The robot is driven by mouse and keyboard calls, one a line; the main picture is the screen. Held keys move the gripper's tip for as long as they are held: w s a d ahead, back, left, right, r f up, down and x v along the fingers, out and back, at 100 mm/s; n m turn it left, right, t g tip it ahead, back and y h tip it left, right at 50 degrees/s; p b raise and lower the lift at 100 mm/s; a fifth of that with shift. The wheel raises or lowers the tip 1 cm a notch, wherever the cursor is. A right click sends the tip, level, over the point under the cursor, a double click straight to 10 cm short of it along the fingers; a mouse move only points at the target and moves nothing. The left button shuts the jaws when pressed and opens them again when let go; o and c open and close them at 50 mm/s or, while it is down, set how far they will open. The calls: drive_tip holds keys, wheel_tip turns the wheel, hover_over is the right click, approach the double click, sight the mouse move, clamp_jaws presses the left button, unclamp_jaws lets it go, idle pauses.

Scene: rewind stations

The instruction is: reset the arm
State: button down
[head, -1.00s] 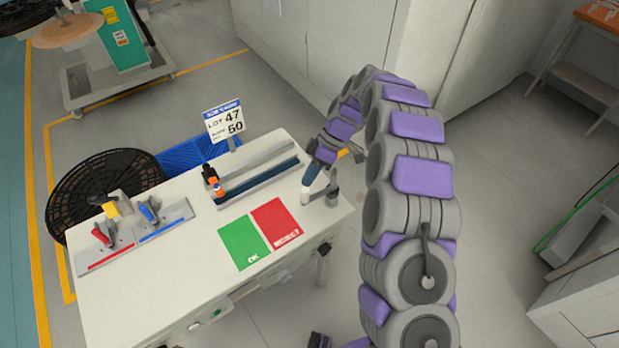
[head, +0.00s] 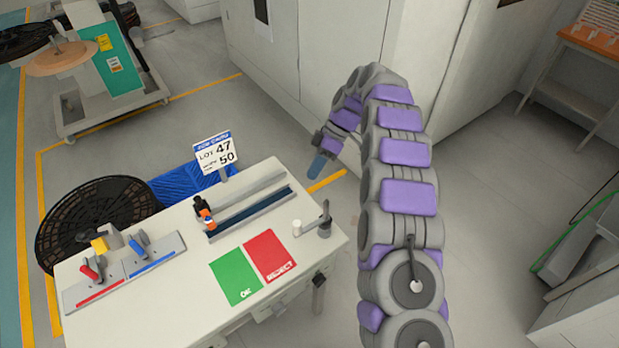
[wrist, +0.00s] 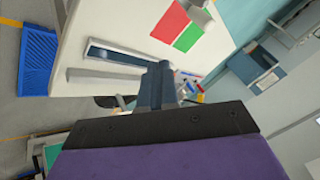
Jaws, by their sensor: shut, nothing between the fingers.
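My arm rises on the right in the head view and bends over at the top. My gripper (head: 317,166) hangs at its end, above and just beyond the far right corner of the table (head: 140,300). In the wrist view my gripper (wrist: 158,85) shows with its fingers together and nothing between them.
The table holds a green OK mat (head: 236,276), a red REJECT mat (head: 269,256), a long channel fixture (head: 250,212) and red and blue clamps (head: 125,265). A lot sign (head: 215,152) stands at its back edge. Large pale cabinets (head: 310,70) stand behind.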

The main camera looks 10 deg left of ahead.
drive_tip(key=shift+w+d+r, duration=0.2)
drive_tip(key=shift+w+r, duration=0.2)
drive_tip(key=shift+r, duration=0.15)
drive_tip(key=s+d+r+m+t+h, duration=0.1)
drive_tip(key=s+d+r+m+t, duration=0.1)
drive_tip(key=s+d+r+m, duration=0.95)
drive_tip(key=s+d+m+t+h, duration=0.1)
drive_tip(key=s+d+m, duration=0.3)
drive_tip(key=s, duration=1)
drive_tip(key=s+d+f+m+t+h, duration=0.1)
drive_tip(key=s+d+m, duration=0.3)
drive_tip(key=s+d, duration=0.7)
drive_tip(key=s+h, duration=0.1)
drive_tip(key=s, duration=0.3)
